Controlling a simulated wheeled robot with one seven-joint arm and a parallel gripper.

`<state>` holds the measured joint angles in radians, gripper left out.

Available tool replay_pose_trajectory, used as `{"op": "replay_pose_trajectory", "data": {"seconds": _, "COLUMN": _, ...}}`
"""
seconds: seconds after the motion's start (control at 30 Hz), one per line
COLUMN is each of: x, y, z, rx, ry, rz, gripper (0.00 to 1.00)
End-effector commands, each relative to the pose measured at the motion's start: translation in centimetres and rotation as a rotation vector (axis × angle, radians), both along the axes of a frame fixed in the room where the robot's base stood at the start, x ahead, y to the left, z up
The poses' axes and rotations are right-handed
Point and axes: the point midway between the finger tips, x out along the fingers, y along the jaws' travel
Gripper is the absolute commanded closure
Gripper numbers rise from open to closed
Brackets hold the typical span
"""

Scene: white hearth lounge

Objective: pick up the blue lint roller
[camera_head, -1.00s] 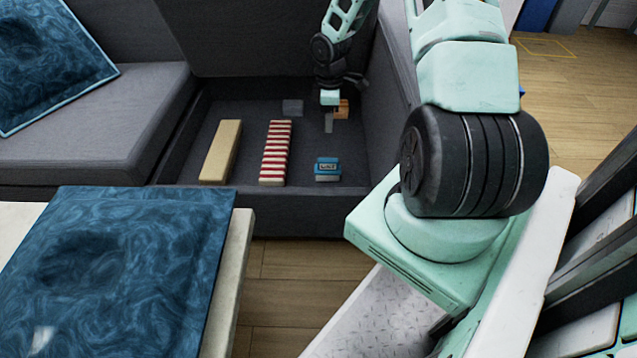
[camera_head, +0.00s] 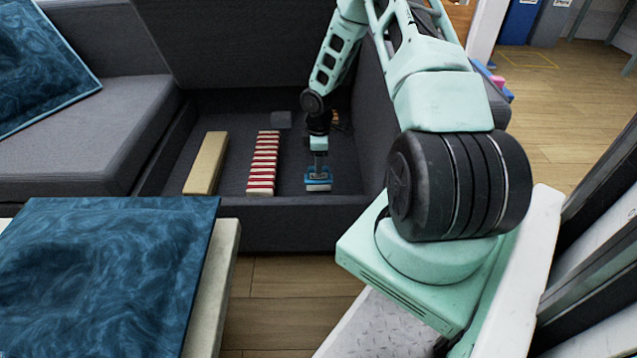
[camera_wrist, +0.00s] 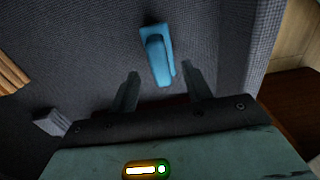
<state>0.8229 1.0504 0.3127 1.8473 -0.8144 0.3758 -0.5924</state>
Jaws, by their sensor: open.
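The blue lint roller (camera_head: 318,185) lies on the floor of the open grey sofa compartment, near its front wall. In the wrist view, the roller (camera_wrist: 157,55) shows as a blue body with a raised rounded part, lying just beyond the fingertips and roughly centred between them. My gripper (camera_head: 318,168) is over it, pointing down and partly covering it. In the wrist view, my gripper (camera_wrist: 158,86) has its two dark fingers apart with nothing between them. Whether the fingers touch the roller cannot be told.
A red-and-white striped block (camera_head: 263,165) and a long beige block (camera_head: 206,163) lie left of the roller. A small grey block (camera_head: 281,119) lies farther back. The compartment's front wall (camera_head: 290,222) is close. A table with a blue marbled cushion (camera_head: 105,270) stands in front.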

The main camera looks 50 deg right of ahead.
Motion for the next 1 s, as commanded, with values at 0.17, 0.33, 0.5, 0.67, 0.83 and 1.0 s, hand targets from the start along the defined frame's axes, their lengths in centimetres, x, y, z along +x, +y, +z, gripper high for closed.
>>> {"op": "replay_pose_trajectory", "data": {"seconds": 0.17, "x": 0.1, "y": 0.0, "z": -3.2, "rx": 0.002, "ry": 0.003, "rz": 0.000, "gripper": 0.51}}
{"op": "replay_pose_trajectory", "data": {"seconds": 0.33, "x": 0.1, "y": 0.0, "z": -4.5, "rx": 0.001, "ry": 0.001, "rz": 0.000, "gripper": 0.51}}
{"op": "replay_pose_trajectory", "data": {"seconds": 0.5, "x": 0.1, "y": 0.0, "z": -4.3, "rx": 0.001, "ry": 0.001, "rz": 0.000, "gripper": 0.51}}
{"op": "replay_pose_trajectory", "data": {"seconds": 0.67, "x": 0.1, "y": 0.0, "z": -4.3, "rx": 0.001, "ry": 0.001, "rz": 0.000, "gripper": 0.90}}
{"op": "replay_pose_trajectory", "data": {"seconds": 0.83, "x": 0.1, "y": 0.0, "z": -4.3, "rx": 0.001, "ry": 0.001, "rz": 0.000, "gripper": 1.00}}
{"op": "replay_pose_trajectory", "data": {"seconds": 1.0, "x": 0.1, "y": 0.0, "z": -4.0, "rx": 0.000, "ry": 0.000, "rz": 0.000, "gripper": 1.00}}
